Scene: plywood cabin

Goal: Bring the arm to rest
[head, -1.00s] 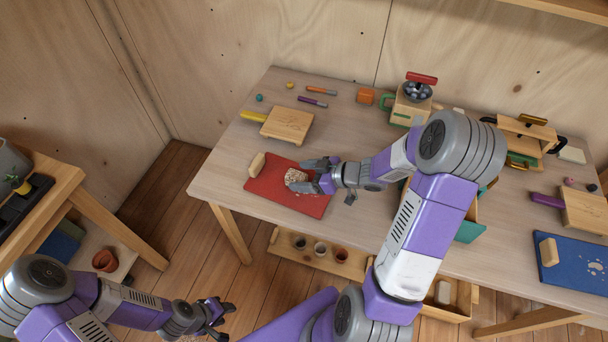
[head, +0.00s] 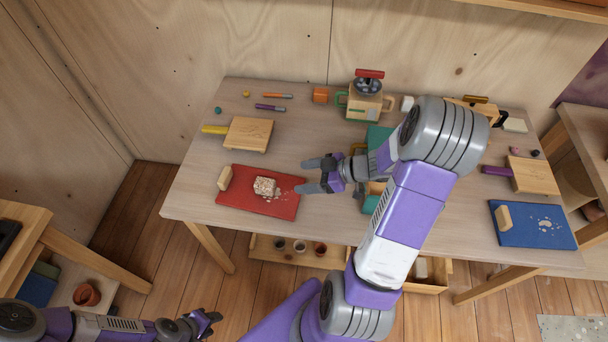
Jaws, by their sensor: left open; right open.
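My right gripper (head: 317,176) is open and empty above the table (head: 330,222), just right of the red mat (head: 273,206). My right arm reaches up from the bottom and bends left over the table. A speckled block (head: 265,186) sits on the red mat with crumbs beside it, apart from my fingers. My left gripper (head: 213,323) is open and empty at the lower left, off the table and over the floor. The lower part of my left arm is cut off by the picture edge.
A wooden board (head: 249,134), markers and a grinder-like box (head: 366,98) stand at the back. A blue mat (head: 533,225) lies at the right. A low shelf with small pots (head: 299,246) is under the table. A side table (head: 22,240) stands at the left.

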